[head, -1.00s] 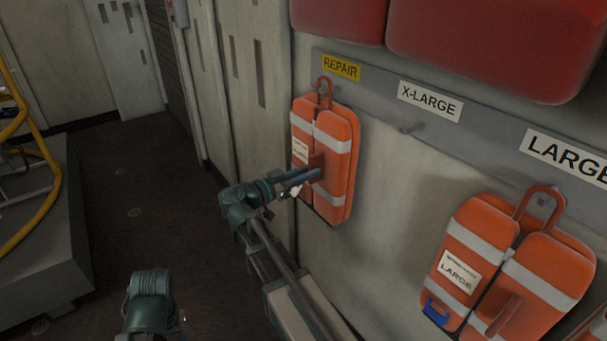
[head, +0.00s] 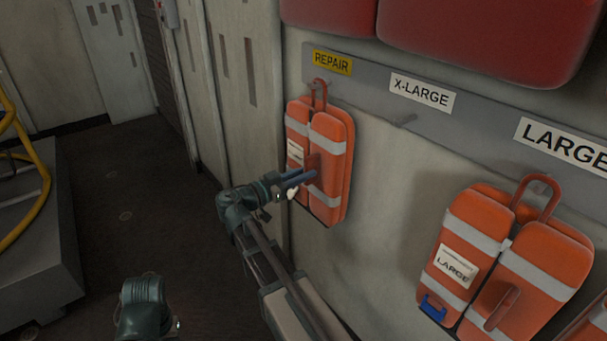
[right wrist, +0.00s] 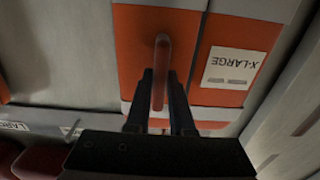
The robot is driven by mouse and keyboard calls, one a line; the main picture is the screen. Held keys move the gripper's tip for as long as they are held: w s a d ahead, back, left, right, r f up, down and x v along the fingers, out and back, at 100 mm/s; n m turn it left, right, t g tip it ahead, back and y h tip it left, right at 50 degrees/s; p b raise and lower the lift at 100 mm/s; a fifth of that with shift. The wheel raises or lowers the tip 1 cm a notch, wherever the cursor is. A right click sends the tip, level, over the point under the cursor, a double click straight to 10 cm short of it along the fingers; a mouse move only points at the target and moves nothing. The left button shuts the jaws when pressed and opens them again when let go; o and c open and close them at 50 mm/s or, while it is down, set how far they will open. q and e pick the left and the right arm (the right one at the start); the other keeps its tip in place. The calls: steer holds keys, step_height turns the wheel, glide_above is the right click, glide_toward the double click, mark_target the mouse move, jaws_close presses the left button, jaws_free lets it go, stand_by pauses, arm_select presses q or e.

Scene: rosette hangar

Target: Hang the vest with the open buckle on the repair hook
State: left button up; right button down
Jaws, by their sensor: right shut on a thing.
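An orange vest (head: 331,160) with grey bands hangs upright under the yellow REPAIR sign (head: 332,62). The right wrist view shows the vest close up (right wrist: 225,45), with an X-LARGE label. My right gripper (head: 312,176) is shut on the handle (right wrist: 161,70) on the vest's front. The vest's top loop (head: 319,92) is at the repair hook (head: 327,84); I cannot tell whether it is around the hook. My gripper covers part of the vest's lower left, and I cannot make out its buckle. My left gripper's fingers are not in view.
The X-LARGE hook (head: 405,120) is empty. A LARGE vest (head: 505,265) with a blue buckle (head: 433,308) hangs at the right. Red bulky shapes (head: 480,35) are above the rail (head: 480,110). A yellow-railed stand (head: 40,235) is at the left; dark floor lies between.

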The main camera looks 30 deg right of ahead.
steer(key=c, duration=0.7)
jaws_free()
steer(key=shift+a, duration=0.1)
steer(key=s+a, duration=0.1)
steer(key=a, duration=1.2)
steer(key=shift+a, duration=0.3)
